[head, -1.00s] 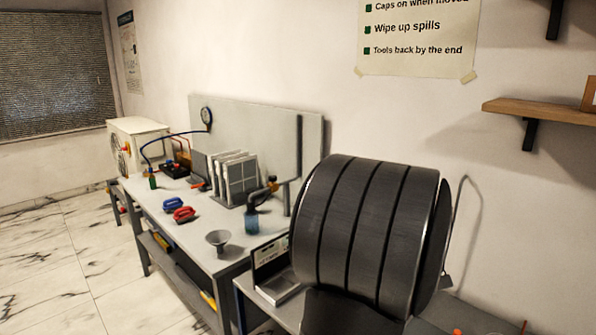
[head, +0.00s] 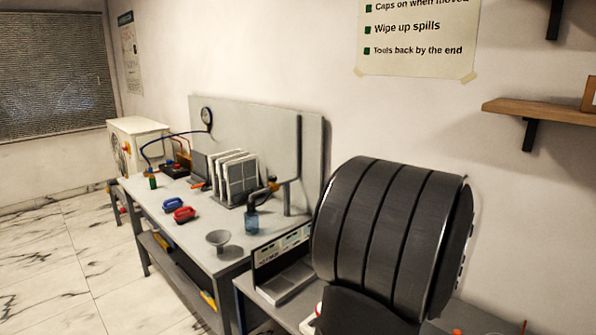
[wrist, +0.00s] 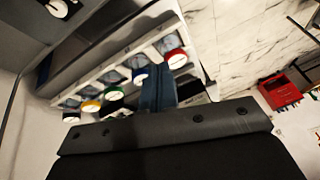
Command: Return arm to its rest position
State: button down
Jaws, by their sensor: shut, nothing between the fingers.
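My gripper (wrist: 158,88) shows in the wrist view as dark fingers shut together, with nothing between them, beyond a dark bolted plate. The fingers point toward a pale rack (wrist: 115,75) holding several round pieces with white faces and coloured rims, red, blue, green and yellow among them. I cannot tell how far the fingertips are from the rack. In the head view, a large dark ribbed link of my arm fills the right foreground. The gripper itself is hidden there.
A labelled tray (head: 285,270) stands beside my arm. A wooden shelf (head: 540,109) is at upper right. The wrist view shows a red crate (wrist: 280,92) on the floor.

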jog(key=d+f+m+t, duration=0.1)
jog(key=f+m+t, duration=0.1)
jog(key=f, duration=0.3)
jog(key=s+d+f+m+t, duration=0.1)
jog(key=f+m+t, duration=0.1)
jog(key=f+m, duration=0.3)
jog(key=s+d+f+m+t, duration=0.1)
jog(key=f+m, duration=0.3)
jog(key=f, duration=0.3)
jog(key=shift+s+d+f+t+h, duration=0.1)
jog(key=shift+s+t+h, duration=0.05)
jog(key=shift+t+h, duration=0.25)
dwell(0.7)
